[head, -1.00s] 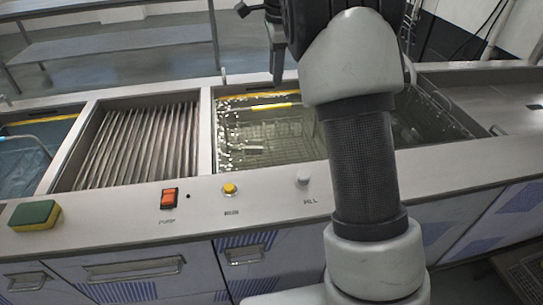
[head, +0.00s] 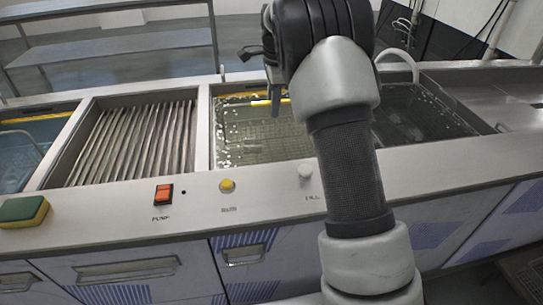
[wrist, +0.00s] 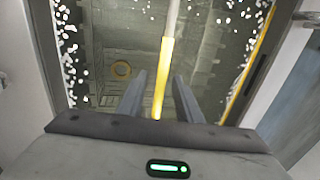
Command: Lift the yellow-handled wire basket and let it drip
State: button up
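The wire basket (head: 262,135) sits low in the liquid of the middle tank. Its yellow handle (head: 285,101) is by my gripper (head: 275,108), which points down over the tank's far side. In the wrist view, the yellow grip (wrist: 162,75) with a pale bar beyond it runs between the two fingers of my gripper (wrist: 160,92). The fingers are apart, with a gap on each side of the grip. The basket's wire mesh (wrist: 115,50) shows dimly below. My arm hides the right part of the tank in the head view.
A ribbed bay (head: 135,140) lies left of the tank, and a blue-liquid tank (head: 25,150) is farther left. Another tank with a basket (head: 415,115) is at right. The front ledge holds a sponge (head: 22,211), an orange switch (head: 163,193) and knobs.

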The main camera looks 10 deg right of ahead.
jog(key=shift+f, duration=0.1)
grip_shut()
notch_tip(320, 180, up, 23)
jog(key=p, duration=1.7)
dwell(0.3)
jog(key=shift+w, duration=0.1)
